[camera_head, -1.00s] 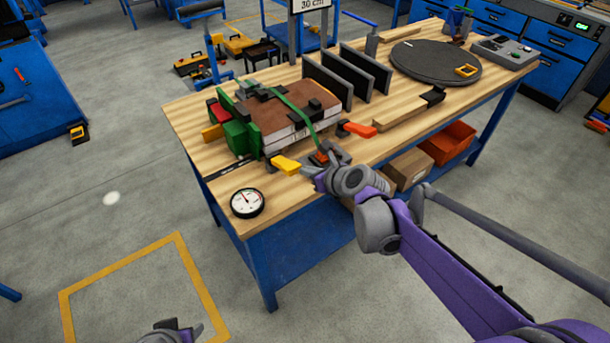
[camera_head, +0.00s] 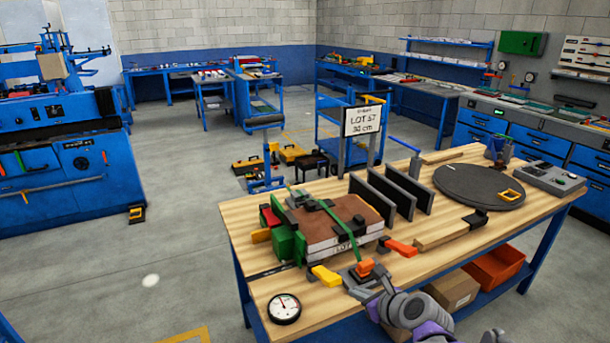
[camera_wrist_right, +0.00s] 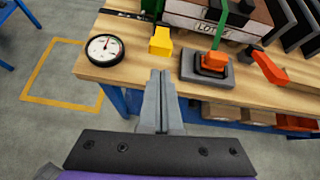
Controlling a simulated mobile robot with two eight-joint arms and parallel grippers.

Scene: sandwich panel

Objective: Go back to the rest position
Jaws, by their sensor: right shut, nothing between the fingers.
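My right gripper (camera_head: 364,287) is at the front edge of the wooden workbench (camera_head: 238,230), by a grey block with an orange handle (camera_head: 366,268). In the right wrist view its two grey fingers (camera_wrist_right: 158,80) are together with nothing between them. They point toward the gap between the yellow handle (camera_wrist_right: 161,42) and the orange-handled block (camera_wrist_right: 208,70). A brown panel stack (camera_head: 340,212) with a "LOT" label sits on the bench under a green strap, beside green blocks. My left gripper is not in view.
A round dial gauge (camera_head: 284,308) lies at the bench's near left corner. Black upright plates (camera_head: 388,192), a dark round turntable (camera_head: 470,185) and a grey control box (camera_head: 550,179) stand farther along. An orange bin (camera_head: 497,266) is on the lower shelf. Floor left of the bench is open.

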